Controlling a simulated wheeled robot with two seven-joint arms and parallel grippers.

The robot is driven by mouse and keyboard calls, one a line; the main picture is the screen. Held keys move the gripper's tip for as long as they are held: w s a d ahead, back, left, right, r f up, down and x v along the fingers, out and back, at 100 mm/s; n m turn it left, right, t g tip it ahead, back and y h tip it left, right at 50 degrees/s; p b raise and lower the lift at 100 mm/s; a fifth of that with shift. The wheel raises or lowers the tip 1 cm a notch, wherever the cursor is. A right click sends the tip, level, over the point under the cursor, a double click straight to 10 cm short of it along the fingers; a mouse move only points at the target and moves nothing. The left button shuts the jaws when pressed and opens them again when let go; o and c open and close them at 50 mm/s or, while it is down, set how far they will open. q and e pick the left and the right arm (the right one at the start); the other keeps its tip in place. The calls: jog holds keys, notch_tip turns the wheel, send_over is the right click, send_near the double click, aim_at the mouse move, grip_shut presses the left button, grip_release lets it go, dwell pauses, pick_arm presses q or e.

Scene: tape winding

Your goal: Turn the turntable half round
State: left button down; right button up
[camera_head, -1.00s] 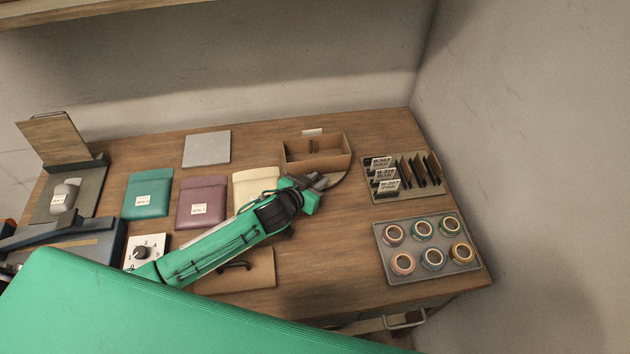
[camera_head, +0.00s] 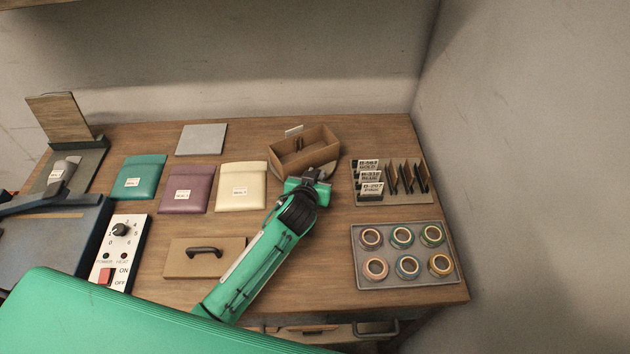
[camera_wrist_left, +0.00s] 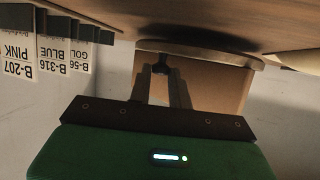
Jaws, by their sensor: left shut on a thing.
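The turntable is a round wooden disc whose edge (camera_head: 333,170) shows at the front right of the open cardboard box (camera_head: 318,153) it bears. The box sits turned at an angle. My left gripper (camera_head: 314,176) reaches in from the front and is at the front edge of the turntable. In the left wrist view, which is upside down, the two fingers (camera_wrist_left: 162,82) are shut on a small dark knob (camera_wrist_left: 160,67) at the rim of the turntable (camera_wrist_left: 205,52). The box wall stands behind the fingers. My right gripper is out of view.
A rack of labelled cards (camera_head: 393,197) stands close at the right, in front of it a grey tray (camera_head: 408,285) of tape rolls. Cream (camera_head: 242,199), purple and teal pouches lie left. A wooden lid with a handle (camera_head: 180,262) lies in front. The wall bounds the right.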

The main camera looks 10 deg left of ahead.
pick_arm(q)
jog(key=shift+w+d+f+n, duration=0.1)
jog(key=shift+d+n, duration=0.2)
jog(key=shift+w+d+y+b, duration=0.1)
jog(key=shift+y+b, duration=0.35)
jog(key=shift+y, duration=0.05)
jog(key=shift+w+d+n+y+b, duration=0.3)
jog(key=shift+n+y+b, duration=0.1)
jog(key=shift+n+b, duration=0.2)
jog(key=shift+w+y, duration=0.1)
jog(key=shift+y, duration=0.2)
jog(key=shift+d, duration=0.1)
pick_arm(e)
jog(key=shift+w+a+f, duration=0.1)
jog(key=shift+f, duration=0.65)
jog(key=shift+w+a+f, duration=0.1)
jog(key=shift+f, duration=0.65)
pick_arm(q)
jog(key=shift+r, duration=0.2)
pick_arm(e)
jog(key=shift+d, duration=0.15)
pick_arm(q)
jog(key=c, duration=1.6)
grip_release()
